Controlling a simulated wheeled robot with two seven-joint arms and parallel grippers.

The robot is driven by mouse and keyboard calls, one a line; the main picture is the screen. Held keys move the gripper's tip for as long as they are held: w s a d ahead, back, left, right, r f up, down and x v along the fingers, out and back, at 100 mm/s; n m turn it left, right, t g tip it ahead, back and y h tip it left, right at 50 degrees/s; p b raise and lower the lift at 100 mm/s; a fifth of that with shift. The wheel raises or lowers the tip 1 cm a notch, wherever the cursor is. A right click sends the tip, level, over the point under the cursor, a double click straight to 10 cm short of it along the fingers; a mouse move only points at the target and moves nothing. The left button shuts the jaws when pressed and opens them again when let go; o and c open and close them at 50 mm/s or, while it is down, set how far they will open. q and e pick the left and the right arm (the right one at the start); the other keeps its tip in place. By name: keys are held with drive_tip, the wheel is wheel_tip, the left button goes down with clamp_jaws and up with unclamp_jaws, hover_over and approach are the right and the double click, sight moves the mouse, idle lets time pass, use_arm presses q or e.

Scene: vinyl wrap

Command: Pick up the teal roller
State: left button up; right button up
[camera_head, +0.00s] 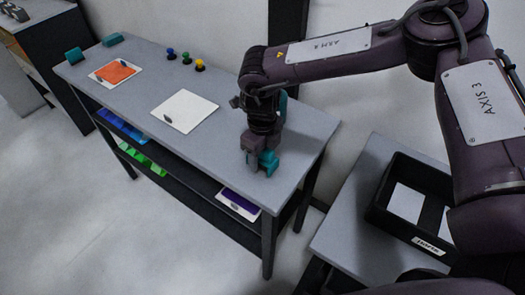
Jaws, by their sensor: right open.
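My right gripper (260,158) reaches down over the right part of the grey table. Its jaws are open, just above or at the tabletop. A teal piece (269,160) shows at the fingertips; I cannot tell whether it is the teal roller or part of the gripper. More teal (283,104) shows behind the wrist, mostly hidden by it. Two other teal objects, one at the left edge (73,55) and one at the back left (112,39), lie on the table, far from the gripper. My left gripper is not in view.
The table (225,155) holds a white sheet (184,110), an orange sheet (116,72) and several small coloured knobs (186,58). Coloured items lie on the shelf below. A black bin (385,220) with white sheets stands on a lower table at the right.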

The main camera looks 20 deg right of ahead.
drive_tip(key=c, duration=1)
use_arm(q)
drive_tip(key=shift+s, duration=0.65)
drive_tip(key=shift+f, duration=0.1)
use_arm(e)
drive_tip(key=shift+r, duration=0.15)
